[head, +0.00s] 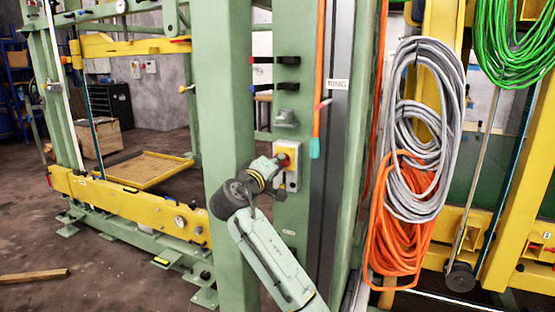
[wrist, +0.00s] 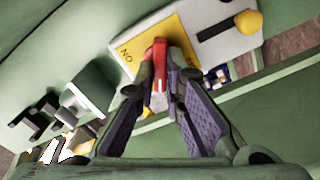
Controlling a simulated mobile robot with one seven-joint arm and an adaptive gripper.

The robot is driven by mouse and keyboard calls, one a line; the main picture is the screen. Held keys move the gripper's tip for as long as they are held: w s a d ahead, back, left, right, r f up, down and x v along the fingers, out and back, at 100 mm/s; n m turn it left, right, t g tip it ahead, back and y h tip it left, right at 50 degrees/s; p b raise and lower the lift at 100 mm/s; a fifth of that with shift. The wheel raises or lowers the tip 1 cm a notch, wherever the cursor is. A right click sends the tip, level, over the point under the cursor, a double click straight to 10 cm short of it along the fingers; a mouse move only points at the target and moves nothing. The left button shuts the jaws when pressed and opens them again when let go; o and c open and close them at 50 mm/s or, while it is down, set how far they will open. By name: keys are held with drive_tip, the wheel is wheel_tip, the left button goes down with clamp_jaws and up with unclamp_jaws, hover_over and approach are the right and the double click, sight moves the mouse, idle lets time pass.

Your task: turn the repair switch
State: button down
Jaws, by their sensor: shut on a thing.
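The repair switch has a red knob (wrist: 158,52) on a yellow plate (wrist: 186,41) with black lettering, on a pale box. In the head view its red knob (head: 284,159) shows on the green post, partly hidden by my gripper (head: 274,163). In the wrist view my gripper (wrist: 160,88) has its two fingers closed in on the knob, one on each side. The knob's outer part lies between the fingertips. The knob's exact angle is hard to tell.
The green post (head: 222,120) stands close beside my arm. Black and red handles (head: 275,60) sit above the switch. An orange cable with a teal end (head: 315,147) hangs just to the right. Coiled grey cables (head: 415,130) hang farther right.

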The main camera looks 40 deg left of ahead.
drive_tip(key=n+p, duration=0.2)
drive_tip(key=n, duration=0.3)
drive_tip(key=shift+f+n, duration=0.1)
drive_tip(key=shift+n, duration=0.3)
idle(0.4)
drive_tip(key=c, duration=1.7)
unclamp_jaws()
drive_tip(key=v, duration=1.2)
